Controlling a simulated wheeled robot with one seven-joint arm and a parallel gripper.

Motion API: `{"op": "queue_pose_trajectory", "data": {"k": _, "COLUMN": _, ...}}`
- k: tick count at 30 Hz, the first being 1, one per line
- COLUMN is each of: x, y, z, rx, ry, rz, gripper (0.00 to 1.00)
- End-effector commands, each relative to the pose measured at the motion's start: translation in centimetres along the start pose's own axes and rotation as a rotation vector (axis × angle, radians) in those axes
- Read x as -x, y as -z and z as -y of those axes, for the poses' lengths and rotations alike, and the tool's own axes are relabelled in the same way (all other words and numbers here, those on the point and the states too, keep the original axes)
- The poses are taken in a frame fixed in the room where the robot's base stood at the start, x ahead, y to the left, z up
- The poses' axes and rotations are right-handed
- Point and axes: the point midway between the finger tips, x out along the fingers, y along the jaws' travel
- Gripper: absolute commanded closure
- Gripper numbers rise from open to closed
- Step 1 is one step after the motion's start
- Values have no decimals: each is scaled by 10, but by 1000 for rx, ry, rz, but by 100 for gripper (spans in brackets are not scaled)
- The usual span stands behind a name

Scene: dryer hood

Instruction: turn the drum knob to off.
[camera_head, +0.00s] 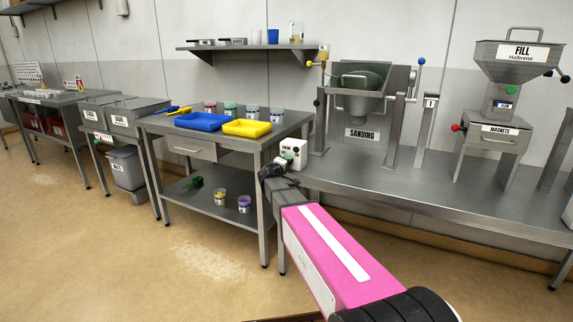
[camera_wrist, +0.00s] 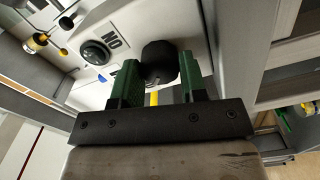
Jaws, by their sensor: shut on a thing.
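The drum knob (camera_wrist: 158,60) is a round black knob on the front of a white control box (camera_wrist: 193,22). My gripper (camera_wrist: 158,64) has its two green fingers on either side of the knob in the wrist view, shut on it. Beside the knob is a label (camera_wrist: 112,42) reading ON, upside down in this view. In the head view the white box (camera_head: 293,148) stands at the left end of the long steel bench, and my gripper (camera_head: 272,171) is at its front. The knob is hidden there by my gripper, and its pointer cannot be made out.
A second round dark control (camera_wrist: 95,53) sits close to the knob on the box. The steel bench (camera_head: 430,200) carries the SANDING drum (camera_head: 362,95) and the FILL hopper (camera_head: 517,60). A table with blue (camera_head: 201,122) and yellow trays (camera_head: 246,128) stands to the left.

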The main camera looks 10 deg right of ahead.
Motion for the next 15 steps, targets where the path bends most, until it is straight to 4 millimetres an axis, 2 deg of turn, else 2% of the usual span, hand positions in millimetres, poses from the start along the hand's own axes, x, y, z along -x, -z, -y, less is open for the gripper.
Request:
{"op": "queue_pose_trajectory", "data": {"k": 8, "x": 1, "y": 0, "z": 1, "rx": 3, "ry": 1, "rz": -1, "gripper": 85}}
{"op": "queue_pose_trajectory", "data": {"k": 9, "x": 1, "y": 0, "z": 1, "rx": 3, "ry": 1, "rz": -1, "gripper": 54}}
{"op": "queue_pose_trajectory", "data": {"k": 11, "x": 1, "y": 0, "z": 1, "rx": 2, "ry": 1, "rz": -1, "gripper": 35}}
{"op": "queue_pose_trajectory", "data": {"k": 15, "x": 0, "y": 0, "z": 0, "rx": 2, "ry": 1, "rz": -1, "gripper": 35}}
